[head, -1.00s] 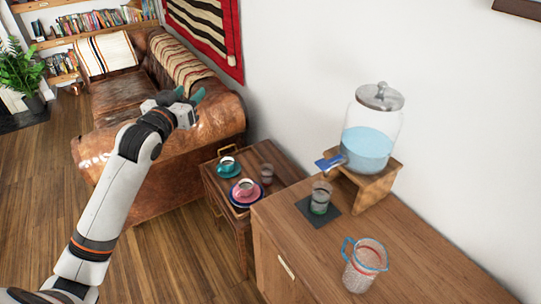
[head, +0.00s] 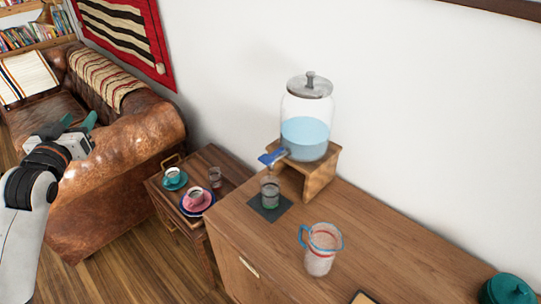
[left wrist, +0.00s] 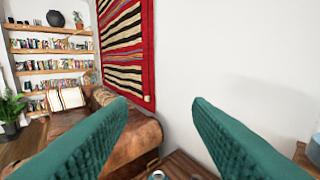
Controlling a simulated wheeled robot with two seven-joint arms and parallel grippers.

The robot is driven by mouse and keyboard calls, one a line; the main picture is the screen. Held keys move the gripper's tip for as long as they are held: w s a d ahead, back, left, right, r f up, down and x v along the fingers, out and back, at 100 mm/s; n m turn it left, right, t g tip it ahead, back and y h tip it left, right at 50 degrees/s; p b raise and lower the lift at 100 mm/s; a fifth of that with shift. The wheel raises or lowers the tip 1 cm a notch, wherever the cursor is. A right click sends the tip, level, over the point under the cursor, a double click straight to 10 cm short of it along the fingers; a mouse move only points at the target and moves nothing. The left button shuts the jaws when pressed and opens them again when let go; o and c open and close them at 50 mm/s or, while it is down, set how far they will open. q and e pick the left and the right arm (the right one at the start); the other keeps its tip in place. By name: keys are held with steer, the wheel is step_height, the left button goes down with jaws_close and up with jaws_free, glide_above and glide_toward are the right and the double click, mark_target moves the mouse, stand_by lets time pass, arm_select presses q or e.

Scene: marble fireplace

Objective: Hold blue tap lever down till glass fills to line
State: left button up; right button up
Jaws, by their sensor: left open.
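A glass dispenser (head: 306,112) with a metal lid holds light blue liquid on a wooden stand (head: 320,178) on the cabinet. Its blue tap lever (head: 271,158) sticks out to the left. A clear glass (head: 269,192) stands upright on a dark square mat (head: 282,209) below and slightly in front of the tap. Its fill line is too small to make out. My left gripper (head: 79,128) is open and empty in front of the sofa, well left of the dispenser. Its two green fingers (left wrist: 160,135) are wide apart in the left wrist view. My right gripper is not in view.
A pitcher (head: 320,250) with a blue handle and a red band stands on the cabinet (head: 236,222) right of the glass. A teal lidded pot (head: 508,290) is at the lower right. A lower side table (head: 165,200) holds a teal cup (head: 173,176), a pink cup (head: 195,198) and a small glass (head: 215,177).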

arm_select(q)
steer(key=shift+d, duration=0.1)
steer(key=c, duration=0.3)
steer(key=d+h, duration=0.1)
steer(key=d, duration=0.1)
steer(key=w+d+f+m+h+b, duration=0.1)
steer(key=d, duration=0.2)
steer(key=w+d+f+m+h, duration=0.1)
steer(key=d, duration=0.1)
steer(key=shift+w+d+f+h+b, duration=0.25)
steer(key=shift+d+h+b, duration=0.05)
steer(key=shift+h+b, duration=0.1)
jaws_close()
steer(key=d+f+m+g+h+b, duration=0.2)
steer(key=d+f+m+g+h, duration=0.1)
steer(key=d, duration=0.9)
steer(key=d+f+m+g+h+b, duration=0.1)
steer(key=d+f+m+g+h, duration=0.2)
steer(key=d, duration=0.9)
step_height(320, 180, down, 3)
steer(key=m+h, duration=0.2)
steer(key=h, duration=0.1)
steer(key=shift+s+d+g+b, duration=0.15)
steer(key=shift+s+g+b, duration=0.15)
steer(key=shift+g+b, duration=0.1)
steer(key=shift+r, duration=0.1)
